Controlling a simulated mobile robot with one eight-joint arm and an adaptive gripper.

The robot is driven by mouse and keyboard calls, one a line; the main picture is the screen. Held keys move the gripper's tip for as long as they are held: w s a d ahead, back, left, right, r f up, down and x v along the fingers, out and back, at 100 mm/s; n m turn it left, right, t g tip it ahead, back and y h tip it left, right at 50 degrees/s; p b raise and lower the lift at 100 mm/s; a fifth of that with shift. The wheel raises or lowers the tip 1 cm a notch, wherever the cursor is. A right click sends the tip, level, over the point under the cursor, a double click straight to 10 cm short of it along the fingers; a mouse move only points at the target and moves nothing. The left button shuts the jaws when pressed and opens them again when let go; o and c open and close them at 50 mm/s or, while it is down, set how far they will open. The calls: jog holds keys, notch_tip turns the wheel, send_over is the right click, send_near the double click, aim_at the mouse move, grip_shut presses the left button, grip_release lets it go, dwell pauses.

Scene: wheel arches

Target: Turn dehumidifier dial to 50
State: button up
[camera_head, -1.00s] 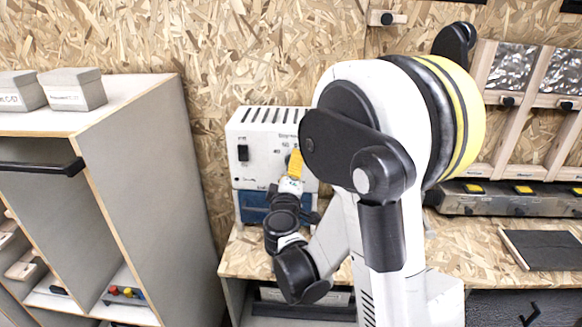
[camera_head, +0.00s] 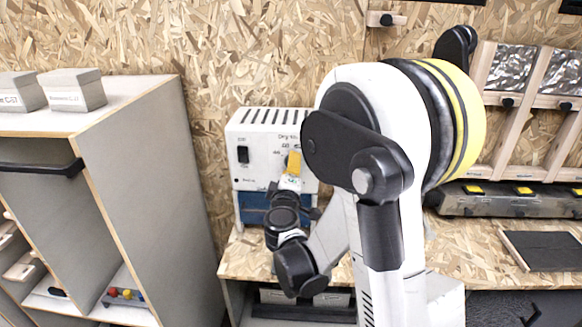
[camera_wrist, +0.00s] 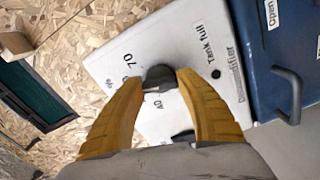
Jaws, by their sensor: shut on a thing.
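The dehumidifier (camera_head: 246,172) is a white box with top vents and a blue lower part, standing on the wooden bench against the wall. In the wrist view its white front panel (camera_wrist: 117,52) shows printed marks such as 70 and 40 and the words "Tank full". The dark round dial (camera_wrist: 160,76) sits between my two yellow fingertips. My gripper (camera_head: 294,162) is at the panel and shut on the dial, also seen in the wrist view (camera_wrist: 161,82). The pointer's exact setting is hard to read. My fingers hide part of the scale.
The blue tank front (camera_wrist: 285,50) has a dark handle (camera_wrist: 291,95). A grey shelf unit (camera_head: 150,180) stands left. A metal power strip (camera_head: 500,200) lies right.

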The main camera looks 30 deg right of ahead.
jog(key=n+b, duration=0.1)
jog(key=n, duration=0.2)
jog(key=shift+n, duration=2.1)
jog(key=o, duration=1.2)
jog(key=shift+w, duration=0.1)
jog(key=shift+b, duration=0.3)
jog(key=v, duration=1.2)
